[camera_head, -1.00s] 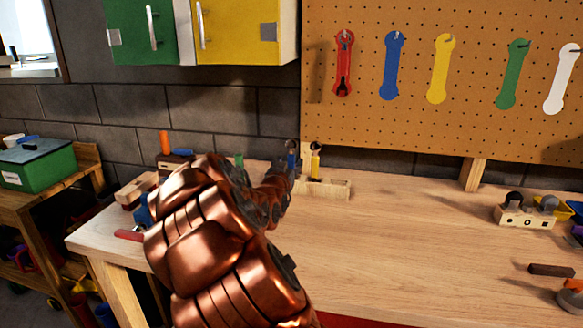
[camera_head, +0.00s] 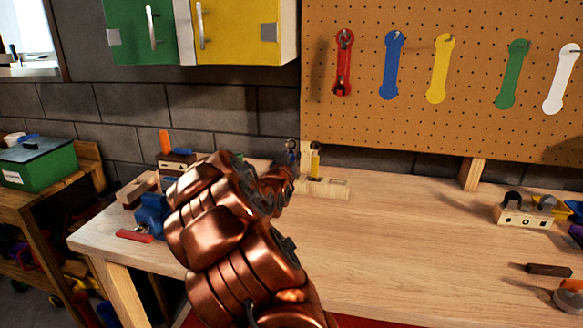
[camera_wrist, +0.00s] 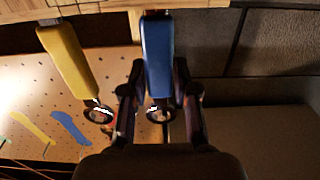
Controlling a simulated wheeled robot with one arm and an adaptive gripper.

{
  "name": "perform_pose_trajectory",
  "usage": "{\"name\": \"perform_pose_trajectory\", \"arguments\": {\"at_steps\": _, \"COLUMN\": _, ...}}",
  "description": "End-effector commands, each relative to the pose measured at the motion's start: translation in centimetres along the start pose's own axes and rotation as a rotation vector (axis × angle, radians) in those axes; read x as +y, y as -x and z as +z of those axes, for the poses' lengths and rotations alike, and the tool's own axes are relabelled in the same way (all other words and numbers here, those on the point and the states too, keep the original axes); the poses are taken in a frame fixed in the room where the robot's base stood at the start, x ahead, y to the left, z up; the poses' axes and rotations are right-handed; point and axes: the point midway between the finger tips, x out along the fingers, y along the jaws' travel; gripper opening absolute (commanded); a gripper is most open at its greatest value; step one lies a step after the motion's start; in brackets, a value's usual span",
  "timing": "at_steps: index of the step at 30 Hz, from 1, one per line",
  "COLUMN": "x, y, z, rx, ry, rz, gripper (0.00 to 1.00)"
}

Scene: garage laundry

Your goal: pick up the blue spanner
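The blue spanner (camera_head: 291,158) stands upright, ring end up, in a wooden rack (camera_head: 335,189) at the back of the workbench. In the wrist view its blue handle (camera_wrist: 158,55) and metal ring lie between the two fingers of my gripper (camera_wrist: 160,85). The fingers flank the handle, with narrow gaps seeming to show on both sides. In the head view my copper-coloured hand (camera_head: 275,185) reaches the rack from the left and hides part of it. A yellow spanner (camera_head: 315,162) stands just right of the blue one; it also shows in the wrist view (camera_wrist: 72,60).
A pegboard (camera_head: 470,70) with a hanging red spanner (camera_head: 343,65) and coloured spanner shapes rises behind the bench (camera_head: 420,250). A blue vise-like thing (camera_head: 153,214) and a red-handled tool (camera_head: 134,236) lie left. The bench's middle right is clear.

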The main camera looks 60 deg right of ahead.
Motion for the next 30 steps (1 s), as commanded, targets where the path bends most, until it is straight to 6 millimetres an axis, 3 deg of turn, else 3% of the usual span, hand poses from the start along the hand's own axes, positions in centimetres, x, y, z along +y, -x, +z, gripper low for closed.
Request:
{"name": "perform_pose_trajectory", "arguments": {"at_steps": 7, "x": 0.0, "y": 0.0, "z": 0.0, "rx": 0.0, "ry": 0.0, "rz": 0.0, "gripper": 0.0}}
{"name": "perform_pose_trajectory", "arguments": {"at_steps": 20, "x": 0.0, "y": 0.0, "z": -0.3, "rx": 0.001, "ry": -0.001, "rz": 0.0, "gripper": 0.0}}
{"name": "perform_pose_trajectory", "arguments": {"at_steps": 26, "x": 0.0, "y": 0.0, "z": -2.7, "rx": 0.003, "ry": -0.003, "rz": 0.0, "gripper": 0.0}}
{"name": "perform_pose_trajectory", "arguments": {"at_steps": 30, "x": 0.1, "y": 0.0, "z": -5.5, "rx": 0.006, "ry": -0.003, "rz": 0.001, "gripper": 0.0}}
